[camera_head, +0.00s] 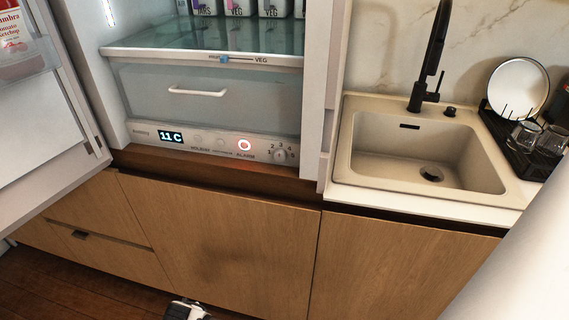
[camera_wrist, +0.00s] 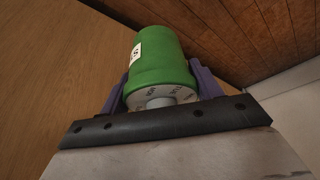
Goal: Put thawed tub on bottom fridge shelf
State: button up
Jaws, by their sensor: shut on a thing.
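My gripper (camera_wrist: 161,92) is shut on a green tub (camera_wrist: 158,62) in the wrist view, with a purple finger on each side of it. The tub has a white label on its side and a pale end with print facing the wrist. In the head view only a small part of my arm shows at the bottom edge, and the tub is out of sight. The fridge (camera_head: 215,140) is open. Its bottom shelf (camera_head: 205,42) is glass with a white front edge and holds several cartons (camera_head: 238,8). A drawer (camera_head: 200,98) with a white handle is shut below it.
The open fridge door (camera_head: 40,120) stands at the left, with a ketchup bottle (camera_head: 18,45) in its rack. A sink (camera_head: 425,150) with a black tap (camera_head: 430,60) is at the right, beside a dish rack (camera_head: 515,150). Wooden cabinet fronts (camera_head: 220,240) lie below the fridge.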

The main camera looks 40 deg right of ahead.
aim_at(258, 34)
jog(key=z, duration=0.35)
jog(key=j+z, duration=0.15)
jog(key=z, duration=0.6)
jog(key=k, duration=0.05)
